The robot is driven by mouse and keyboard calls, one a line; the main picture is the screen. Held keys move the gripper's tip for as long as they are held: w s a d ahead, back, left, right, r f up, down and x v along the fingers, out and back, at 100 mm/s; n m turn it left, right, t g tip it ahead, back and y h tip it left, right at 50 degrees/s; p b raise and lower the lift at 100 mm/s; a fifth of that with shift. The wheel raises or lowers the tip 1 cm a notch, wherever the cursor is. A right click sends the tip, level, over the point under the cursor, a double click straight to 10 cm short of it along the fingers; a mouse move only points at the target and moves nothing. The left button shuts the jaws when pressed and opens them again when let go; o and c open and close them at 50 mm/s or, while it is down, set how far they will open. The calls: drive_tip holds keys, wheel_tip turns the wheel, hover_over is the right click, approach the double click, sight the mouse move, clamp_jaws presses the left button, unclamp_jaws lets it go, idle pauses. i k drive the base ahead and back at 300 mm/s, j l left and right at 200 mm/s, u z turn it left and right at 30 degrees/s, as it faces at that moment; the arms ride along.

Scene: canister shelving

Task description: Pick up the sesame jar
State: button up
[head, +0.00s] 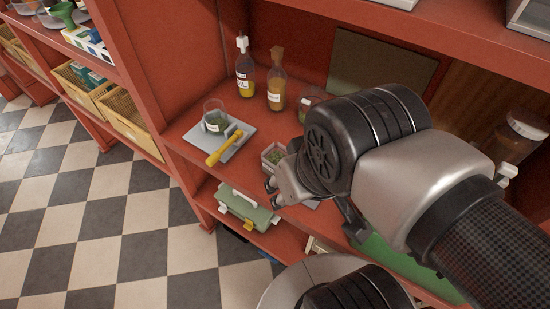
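I cannot read any label as sesame. A glass jar (308,103) with green contents stands on the red shelf, partly hidden behind my arm. My gripper (314,207) is in front of the shelf, pointing down and toward the lower left. One finger shows on the left and one on the right, spread apart. I see nothing held between them, though my wrist covers part of that space.
Two bottles (245,68) (277,80) stand at the back. A grey tray (232,146) holds a glass cup (214,116) and a yellow-handled tool (224,148). A small box of greens (272,157) is close to my gripper. A green case (246,208) lies below. Checkered floor is clear at left.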

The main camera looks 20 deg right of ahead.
sight(215, 113)
drive_tip(key=i+j, duration=0.7)
drive_tip(key=j+z, duration=0.1)
drive_tip(key=z, duration=0.35)
drive_tip(key=i+j+z, duration=0.1)
drive_tip(key=z, duration=0.75)
drive_tip(key=j+z, duration=0.2)
drive_tip(key=z, duration=0.2)
